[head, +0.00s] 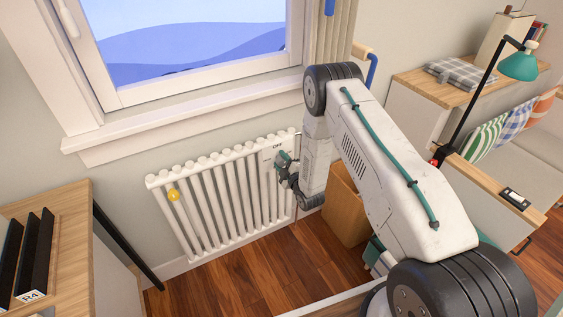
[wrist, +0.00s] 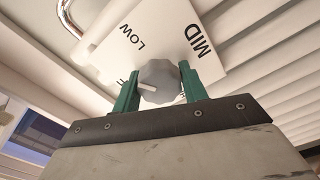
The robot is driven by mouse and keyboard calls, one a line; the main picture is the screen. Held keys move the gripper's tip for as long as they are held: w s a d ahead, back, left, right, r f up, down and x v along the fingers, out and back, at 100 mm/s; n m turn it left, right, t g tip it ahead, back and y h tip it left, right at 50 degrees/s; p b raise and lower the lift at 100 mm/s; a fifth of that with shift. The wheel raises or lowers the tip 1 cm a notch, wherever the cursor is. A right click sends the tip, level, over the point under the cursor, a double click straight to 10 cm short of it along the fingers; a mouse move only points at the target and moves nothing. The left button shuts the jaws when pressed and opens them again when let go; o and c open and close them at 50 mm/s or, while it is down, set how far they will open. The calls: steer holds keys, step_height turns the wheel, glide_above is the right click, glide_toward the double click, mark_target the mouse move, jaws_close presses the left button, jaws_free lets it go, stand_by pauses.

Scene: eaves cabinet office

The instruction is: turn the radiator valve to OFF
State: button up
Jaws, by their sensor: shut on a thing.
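The radiator valve is a grey round knob (wrist: 159,80) on a white dial plate (wrist: 163,35) marked LOW, MID and a partly hidden label ending in F. My gripper (wrist: 160,92) has its two green fingers on either side of the knob and is shut on it. The knob's white pointer mark faces left in the wrist view, towards the finger and the partly hidden label. The knob itself is hidden there.
A yellow round thing (head: 173,195) is on the radiator's left. A window sill (head: 190,120) runs above it. A cardboard-brown box (head: 345,205) stands right of the radiator, behind my arm. A wooden desk (head: 50,205) is at the left. Wooden floor (head: 225,285) lies clear in front.

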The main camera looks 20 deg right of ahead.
steer(key=n, duration=0.5)
steer(key=shift+s+f+n, duration=0.1)
steer(key=shift+f+n, duration=0.05)
steer(key=shift+n, duration=0.15)
steer(key=n, duration=0.5)
steer(key=shift+n, duration=0.4)
steer(key=o, duration=1)
steer(key=s+d, duration=0.1)
steer(key=s, duration=0.6)
steer(key=shift+s+d, duration=0.25)
steer(key=shift+s, duration=0.05)
